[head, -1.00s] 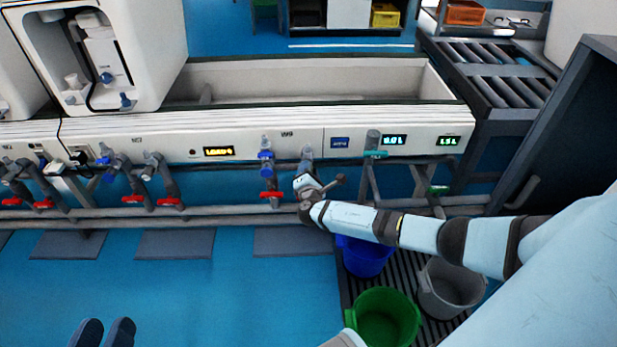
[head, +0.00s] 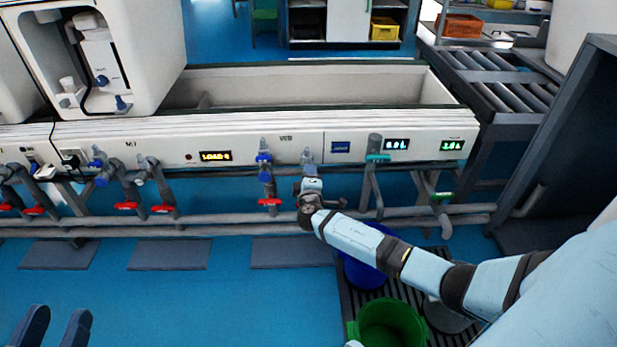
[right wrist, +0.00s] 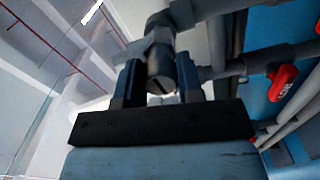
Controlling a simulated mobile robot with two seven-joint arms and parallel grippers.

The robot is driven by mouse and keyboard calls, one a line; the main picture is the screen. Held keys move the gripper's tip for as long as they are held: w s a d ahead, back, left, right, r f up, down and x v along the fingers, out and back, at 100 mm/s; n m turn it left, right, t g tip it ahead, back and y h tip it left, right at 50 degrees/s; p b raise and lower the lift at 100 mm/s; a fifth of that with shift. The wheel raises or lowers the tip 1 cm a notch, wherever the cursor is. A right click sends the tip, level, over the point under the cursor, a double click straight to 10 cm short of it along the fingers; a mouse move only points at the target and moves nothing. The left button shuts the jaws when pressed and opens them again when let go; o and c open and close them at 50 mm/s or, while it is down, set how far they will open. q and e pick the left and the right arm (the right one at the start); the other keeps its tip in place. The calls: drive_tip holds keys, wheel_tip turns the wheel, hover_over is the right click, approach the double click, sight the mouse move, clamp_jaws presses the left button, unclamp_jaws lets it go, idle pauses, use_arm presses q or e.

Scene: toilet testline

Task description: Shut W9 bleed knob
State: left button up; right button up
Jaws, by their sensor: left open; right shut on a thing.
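The W9 label (head: 286,138) is on the white front panel, above a pipe with a blue-collared valve and a red handle (head: 270,202). A grey fitting (head: 308,158) hangs just right of it. My right gripper (head: 308,183) is at the lower end of this fitting and hides the knob in the head view. In the right wrist view, its two dark fingers are shut on a grey round knob (right wrist: 160,66) with a dark slot. The knob is attached to grey pipework. My left gripper (head: 55,330) is open and empty at the bottom left, over the blue floor.
Grey horizontal pipes (head: 400,217) run below the panel. More red-handled valves (head: 126,206) stand to the left. Blue (head: 362,272) and green (head: 388,325) buckets stand below my right arm. A red handle (right wrist: 282,82) is close on the right in the wrist view.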

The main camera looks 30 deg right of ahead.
drive_tip(key=shift+a+m, duration=0.15)
drive_tip(key=shift+m, duration=0.35)
drive_tip(key=o, duration=0.9)
drive_tip(key=shift+s, duration=0.1)
use_arm(q)
drive_tip(key=s+n+p, duration=0.1)
drive_tip(key=p, duration=0.1)
drive_tip(key=s+d+f+n+g+y+p, duration=0.1)
drive_tip(key=n+p, duration=0.1)
drive_tip(key=shift+d, duration=0.15)
use_arm(e)
drive_tip(key=v, duration=1.3)
drive_tip(key=shift+s+a, duration=0.15)
drive_tip(key=shift+s, duration=0.2)
use_arm(q)
drive_tip(key=shift+w+r, duration=0.1)
drive_tip(key=shift+r, duration=0.05)
